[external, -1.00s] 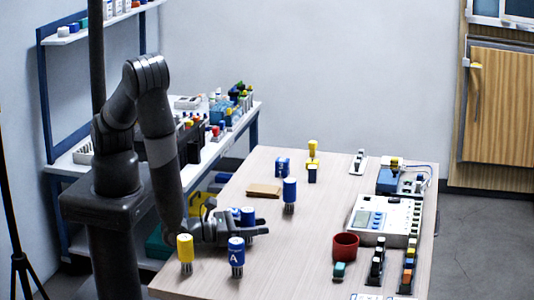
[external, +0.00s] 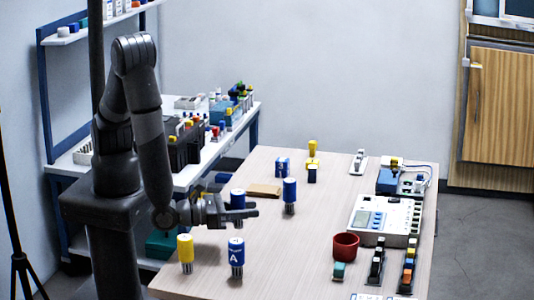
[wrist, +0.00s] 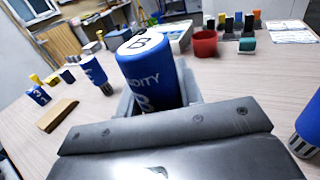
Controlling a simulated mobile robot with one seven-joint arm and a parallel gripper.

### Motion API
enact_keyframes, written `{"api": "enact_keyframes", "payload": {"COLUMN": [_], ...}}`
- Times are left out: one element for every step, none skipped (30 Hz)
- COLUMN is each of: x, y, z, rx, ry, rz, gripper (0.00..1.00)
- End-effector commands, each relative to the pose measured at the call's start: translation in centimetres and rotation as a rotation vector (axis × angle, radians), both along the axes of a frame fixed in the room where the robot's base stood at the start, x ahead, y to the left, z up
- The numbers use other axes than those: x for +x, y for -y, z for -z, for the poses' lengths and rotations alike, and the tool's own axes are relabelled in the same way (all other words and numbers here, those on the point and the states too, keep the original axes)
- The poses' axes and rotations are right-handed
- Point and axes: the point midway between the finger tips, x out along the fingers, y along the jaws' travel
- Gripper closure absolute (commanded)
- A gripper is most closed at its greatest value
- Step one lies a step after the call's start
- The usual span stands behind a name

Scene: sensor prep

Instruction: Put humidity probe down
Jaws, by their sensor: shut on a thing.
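The humidity probe (external: 238,197) is a blue cylinder with metal prongs below, held upright. The probe seems to be above the tabletop, but the exact gap is hard to tell. The fingers partly hide its lower body in both views.
A blue probe marked A (external: 237,252) and a yellow probe (external: 185,250) stand near the front left edge. Another blue probe (external: 289,191) stands beyond my gripper, near a tan block (external: 263,191). A red cup (external: 345,246) is right. The table's middle is clear.

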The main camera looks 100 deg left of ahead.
Motion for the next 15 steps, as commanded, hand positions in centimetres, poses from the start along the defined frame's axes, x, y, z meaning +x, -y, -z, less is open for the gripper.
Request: {"api": "enact_keyframes", "payload": {"x": [-0.9, -1.4, -2.1, -2.6, -3.0, -3.7, -4.1, -4.5, -5.0, -5.3, -5.6, -5.9, -6.1, -6.3, -6.5], "y": [0.9, 1.4, 2.0, 2.4, 2.8, 3.4, 3.7, 4.1, 4.5, 4.7, 5.0, 5.3, 5.5, 5.6, 5.8], "z": [-0.9, -1.3, -1.8, -2.2, -2.6, -3.1, -3.4, -3.7, -4.1, -4.4, -4.6, -4.8, -5.0, -5.1, -5.3], "rx": [-0.004, -0.005, -0.004, -0.005, -0.004, -0.004, -0.004, -0.003, -0.003, -0.003, -0.002, -0.002, -0.001, -0.001, -0.001], "ry": [0.003, 0.004, 0.004, 0.004, 0.004, 0.003, 0.003, 0.003, 0.003, 0.003, 0.003, 0.003, 0.002, 0.002, 0.002], "rz": [0.003, 0.002, 0.004, 0.002, 0.002, 0.002, 0.002, 0.0, 0.001, 0.0, 0.0, 0.0, -0.001, -0.002, -0.002], "gripper": [0.91, 0.91, 0.91, 0.91, 0.91, 0.91, 0.91, 0.91, 0.91, 0.91, 0.91, 0.91, 0.91, 0.91, 0.91]}}
